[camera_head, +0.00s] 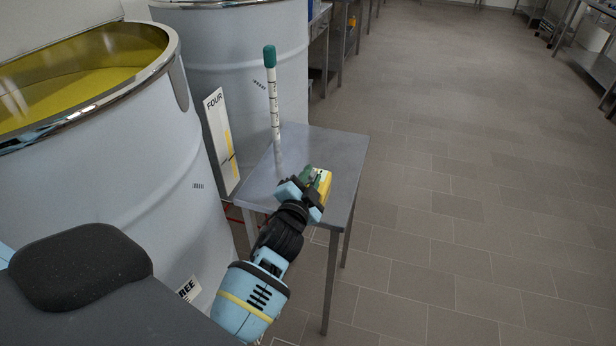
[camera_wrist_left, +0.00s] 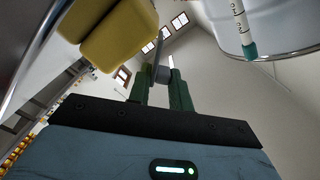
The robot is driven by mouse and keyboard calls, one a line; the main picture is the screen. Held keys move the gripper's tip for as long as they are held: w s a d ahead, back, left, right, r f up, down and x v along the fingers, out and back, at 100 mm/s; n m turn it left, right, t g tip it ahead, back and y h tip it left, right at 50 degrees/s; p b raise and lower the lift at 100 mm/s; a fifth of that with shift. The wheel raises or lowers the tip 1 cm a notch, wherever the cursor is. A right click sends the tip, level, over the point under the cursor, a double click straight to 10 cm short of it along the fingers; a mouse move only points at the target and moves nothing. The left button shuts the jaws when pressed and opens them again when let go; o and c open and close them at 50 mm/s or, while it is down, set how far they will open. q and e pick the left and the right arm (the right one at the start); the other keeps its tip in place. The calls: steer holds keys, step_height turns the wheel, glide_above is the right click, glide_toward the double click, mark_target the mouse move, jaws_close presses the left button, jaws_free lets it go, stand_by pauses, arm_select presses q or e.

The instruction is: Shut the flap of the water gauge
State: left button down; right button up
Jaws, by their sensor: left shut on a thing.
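A yellow box-like thing (camera_head: 323,186), probably the water gauge, sits near the front right edge of the metal table. Its yellow body also fills the upper left of the left wrist view (camera_wrist_left: 112,35). My left gripper (camera_head: 316,175) is at the left side of it and partly covers it. In the left wrist view the green fingers (camera_wrist_left: 163,80) are shut on a small grey piece (camera_wrist_left: 162,74) beside the yellow body. Whether this piece belongs to the flap, and how far the flap stands open, I cannot tell. My right gripper is not in view.
A white marked tube with a green cap (camera_head: 272,95) stands upright on the metal table (camera_head: 345,150), left of the yellow thing. Large grey tanks (camera_head: 150,165) and a signboard (camera_head: 220,140) marked FOUR stand at the left. The tiled floor (camera_head: 470,190) at the right is clear.

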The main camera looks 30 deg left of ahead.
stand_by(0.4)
arm_select(q)
steer(key=c, duration=1.4)
jaws_free()
steer(key=shift+o, duration=0.2)
steer(key=v, duration=0.7)
steer(key=shift+s+d, duration=0.15)
steer(key=shift+s, duration=0.25)
steer(key=shift+c, duration=0.4)
